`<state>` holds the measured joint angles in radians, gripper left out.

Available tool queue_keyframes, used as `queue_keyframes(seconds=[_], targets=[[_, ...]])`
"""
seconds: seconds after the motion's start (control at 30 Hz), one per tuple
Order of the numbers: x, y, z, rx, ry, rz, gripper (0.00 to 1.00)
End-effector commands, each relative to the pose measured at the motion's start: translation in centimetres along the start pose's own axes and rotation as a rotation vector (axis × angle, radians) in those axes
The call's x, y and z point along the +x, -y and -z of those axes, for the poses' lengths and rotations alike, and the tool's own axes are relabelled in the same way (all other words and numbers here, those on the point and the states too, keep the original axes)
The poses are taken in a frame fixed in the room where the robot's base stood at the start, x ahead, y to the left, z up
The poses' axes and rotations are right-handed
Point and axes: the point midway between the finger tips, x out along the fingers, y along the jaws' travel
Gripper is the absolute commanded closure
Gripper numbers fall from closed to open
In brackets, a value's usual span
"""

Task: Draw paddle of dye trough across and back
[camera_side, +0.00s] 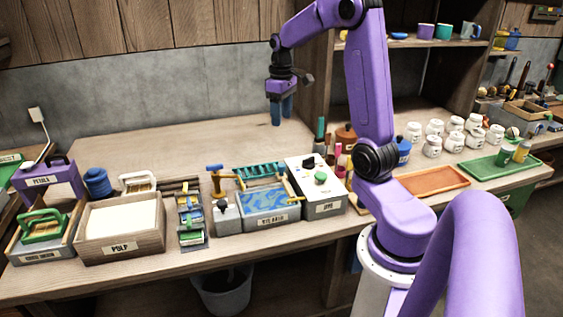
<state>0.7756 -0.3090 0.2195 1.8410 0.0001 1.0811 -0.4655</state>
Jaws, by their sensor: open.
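I cannot tell for sure which part is the paddle.
A white control box (316,203) with a green knob adjoins the trough's right side. A grey block (226,222) and a blue-headed hammer-like tool (215,177) stand on its left. A pulp box (150,236) is further left. The rear left bench is clear.

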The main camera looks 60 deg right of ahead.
Motion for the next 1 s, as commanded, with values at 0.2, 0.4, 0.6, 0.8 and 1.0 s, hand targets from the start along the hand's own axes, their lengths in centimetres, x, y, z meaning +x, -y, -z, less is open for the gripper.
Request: queue_keyframes(seconds=[0.2,0.4,0.6,0.8,1.0], targets=[[3.5,0.1,-0.1,-0.001,0.006,0.003,0.45],[7.3,0.1,-0.1,-0.002,0.005,0.003,0.45],[11.1,0.2,-0.1,-0.002,0.005,0.003,0.45],[14.3,0.1,-0.1,-0.001,0.004,0.002,0.45],[16.2,0.1,-0.1,-0.001,0.001,0.001,0.45]])
